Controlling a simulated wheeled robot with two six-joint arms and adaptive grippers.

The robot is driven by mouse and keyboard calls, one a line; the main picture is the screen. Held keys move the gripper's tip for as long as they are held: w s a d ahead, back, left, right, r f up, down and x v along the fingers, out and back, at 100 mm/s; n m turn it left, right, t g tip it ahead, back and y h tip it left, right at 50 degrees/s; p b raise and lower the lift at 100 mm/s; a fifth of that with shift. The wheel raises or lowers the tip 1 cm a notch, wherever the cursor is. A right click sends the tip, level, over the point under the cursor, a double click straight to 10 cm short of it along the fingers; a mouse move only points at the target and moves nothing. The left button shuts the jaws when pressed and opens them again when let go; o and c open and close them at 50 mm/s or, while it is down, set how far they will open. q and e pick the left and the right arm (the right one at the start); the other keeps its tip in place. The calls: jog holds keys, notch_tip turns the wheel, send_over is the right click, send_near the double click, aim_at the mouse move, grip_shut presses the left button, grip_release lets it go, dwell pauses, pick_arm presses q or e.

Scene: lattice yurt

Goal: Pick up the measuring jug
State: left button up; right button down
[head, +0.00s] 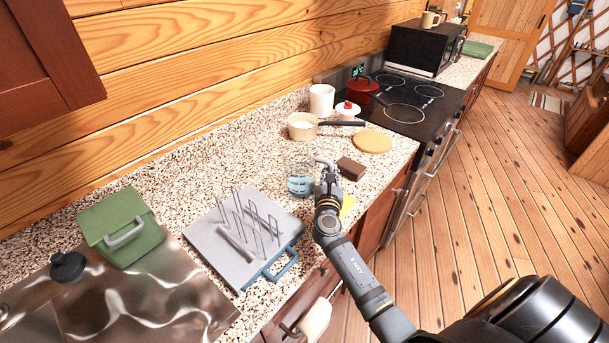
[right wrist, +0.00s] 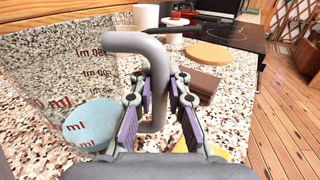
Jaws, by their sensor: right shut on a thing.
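The measuring jug (head: 300,181) is a clear vessel with blue liquid low in it and a grey handle on its right side. In the head view it is at the counter's middle; I cannot tell whether its base touches the counter. My right gripper (head: 326,184) is at the handle. In the right wrist view the jug's grey handle (right wrist: 150,52) passes between the two fingers of my right gripper (right wrist: 162,92), which are shut on it. Red "ml" marks show on the clear wall. My left gripper is not in view.
Close by are a dark brown block (head: 351,168), a yellow item (head: 347,206) partly hidden by my arm, and a grey rack board (head: 205,240) with upright wires. Behind are a round wooden board (head: 372,142), a cream pan (head: 302,126) and a white canister (head: 321,100).

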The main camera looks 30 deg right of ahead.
aim_at(332, 162)
jog(key=shift+r+p, duration=0.3)
jog(key=shift+p, duration=0.05)
jog(key=r+p, duration=0.4)
jog(key=p, duration=0.1)
jog(key=shift+s+a+r, duration=0.15)
jog(key=shift+s+r, duration=0.15)
jog(key=shift+r, duration=0.05)
jog(key=s+a+r+p, duration=0.2)
jog(key=s+r+p, duration=0.1)
jog(key=s, duration=0.3)
jog(key=s+a+r+p, duration=0.3)
jog(key=s+r+p, duration=0.1)
jog(key=s, duration=0.2)
jog(key=shift+a+r, duration=0.35)
jog(key=shift+s, duration=0.1)
